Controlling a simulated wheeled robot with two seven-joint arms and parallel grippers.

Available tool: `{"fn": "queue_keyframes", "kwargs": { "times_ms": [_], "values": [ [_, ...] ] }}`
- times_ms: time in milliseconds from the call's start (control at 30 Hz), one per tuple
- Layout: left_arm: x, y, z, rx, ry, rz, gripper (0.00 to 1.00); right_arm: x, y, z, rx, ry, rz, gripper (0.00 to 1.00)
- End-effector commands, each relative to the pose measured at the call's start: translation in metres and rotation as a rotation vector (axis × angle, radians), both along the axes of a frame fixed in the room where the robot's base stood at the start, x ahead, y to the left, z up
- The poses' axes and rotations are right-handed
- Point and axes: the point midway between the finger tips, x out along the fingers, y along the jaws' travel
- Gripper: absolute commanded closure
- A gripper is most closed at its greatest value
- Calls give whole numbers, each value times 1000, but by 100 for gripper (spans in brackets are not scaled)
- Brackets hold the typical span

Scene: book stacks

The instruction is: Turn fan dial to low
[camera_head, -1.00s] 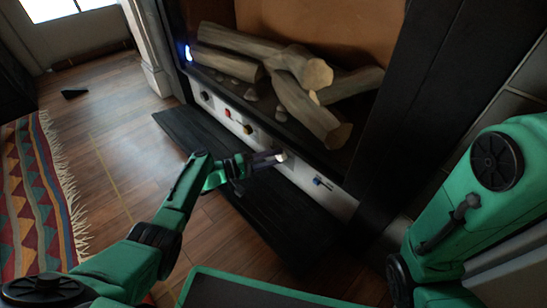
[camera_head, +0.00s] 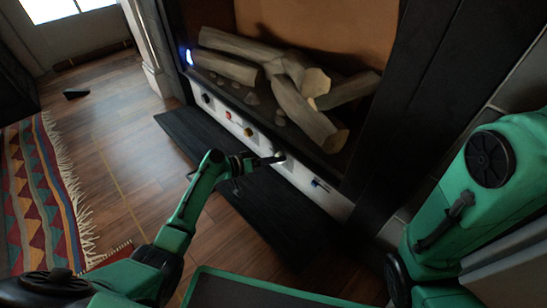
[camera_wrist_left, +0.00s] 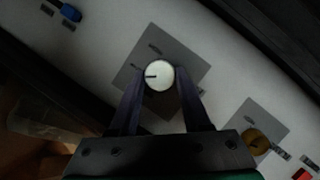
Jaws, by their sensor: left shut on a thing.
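A round white dial (camera_wrist_left: 159,75) with a dark pointer mark sits on a grey square plate on the pale control panel. In the left wrist view the pointer mark points left. My left gripper (camera_head: 278,157) is at the panel below the fireplace logs, with its two fingers (camera_wrist_left: 159,88) on either side of the dial, shut on it.
Along the same panel are a brass knob (camera_head: 249,132), a red button (camera_head: 228,115), a dark knob (camera_head: 206,98) and a blue switch (camera_head: 318,183). Logs (camera_head: 300,95) lie above the panel. A dark hearth slab (camera_head: 275,205) lies below it.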

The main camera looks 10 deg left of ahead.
Motion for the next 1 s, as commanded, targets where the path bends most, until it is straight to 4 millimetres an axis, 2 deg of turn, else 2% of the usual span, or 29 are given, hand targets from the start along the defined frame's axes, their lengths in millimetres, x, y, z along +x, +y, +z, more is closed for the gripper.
{"fn": "queue_keyframes", "kwargs": {
  "times_ms": [400,1000],
  "values": [
    [-2,-1,1,232,-149,-1,100,3,-1,9,1,7,-1,45],
    [-2,-2,0,292,-190,0,100,4,-1,10,3,9,-2,45]
  ]
}}
